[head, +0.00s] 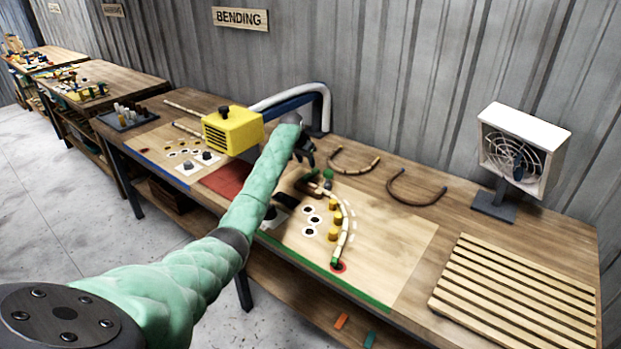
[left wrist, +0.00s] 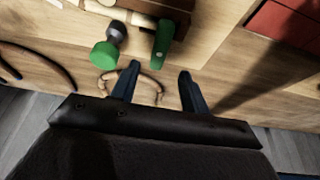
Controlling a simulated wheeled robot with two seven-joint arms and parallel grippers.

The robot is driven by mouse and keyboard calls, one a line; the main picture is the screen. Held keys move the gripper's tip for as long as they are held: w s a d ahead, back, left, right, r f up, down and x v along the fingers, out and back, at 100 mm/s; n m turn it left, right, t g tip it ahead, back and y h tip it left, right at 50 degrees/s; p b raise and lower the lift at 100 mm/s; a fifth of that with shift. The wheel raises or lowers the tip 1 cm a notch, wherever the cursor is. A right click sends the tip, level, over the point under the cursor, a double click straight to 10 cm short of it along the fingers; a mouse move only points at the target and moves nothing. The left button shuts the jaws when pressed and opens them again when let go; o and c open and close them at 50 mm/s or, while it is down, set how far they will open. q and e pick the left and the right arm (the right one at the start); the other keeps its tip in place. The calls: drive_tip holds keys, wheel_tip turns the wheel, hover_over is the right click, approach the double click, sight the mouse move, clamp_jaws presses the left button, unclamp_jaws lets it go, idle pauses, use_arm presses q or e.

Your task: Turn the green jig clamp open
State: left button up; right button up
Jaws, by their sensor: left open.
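In the left wrist view, a round green knob (left wrist: 105,55) on a dark grey stem and a green bar (left wrist: 163,42) beside a dark brown block (left wrist: 168,8) show near the top. I cannot tell which green part is the clamp's handle. In the head view green parts (head: 328,174) sit at the back end of the jig board (head: 390,250). My left gripper (left wrist: 160,68) is open and empty, its fingertips just short of the green bar and apart from the knob; it also shows in the head view (head: 308,153). My right gripper is in neither view.
A rattan pole (head: 346,225) runs curved along yellow pegs (head: 334,231) to a red spot. A yellow heater box (head: 232,131) stands left, a fan (head: 515,160) and slatted rack (head: 515,290) right.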

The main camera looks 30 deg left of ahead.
sight(311, 173)
use_arm(q)
drive_tip(key=shift+w+f+p, duration=0.15)
drive_tip(key=shift+f+p, duration=0.15)
drive_tip(key=shift+f, duration=0.15)
drive_tip(key=shift+p+x, duration=1.1)
drive_tip(key=shift+x, duration=2.35)
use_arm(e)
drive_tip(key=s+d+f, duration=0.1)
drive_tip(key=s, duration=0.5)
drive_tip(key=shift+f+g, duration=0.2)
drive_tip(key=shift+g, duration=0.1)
use_arm(q)
drive_tip(key=shift+f, duration=0.1)
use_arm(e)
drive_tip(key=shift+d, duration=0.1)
use_arm(q)
drive_tip(key=c, duration=1)
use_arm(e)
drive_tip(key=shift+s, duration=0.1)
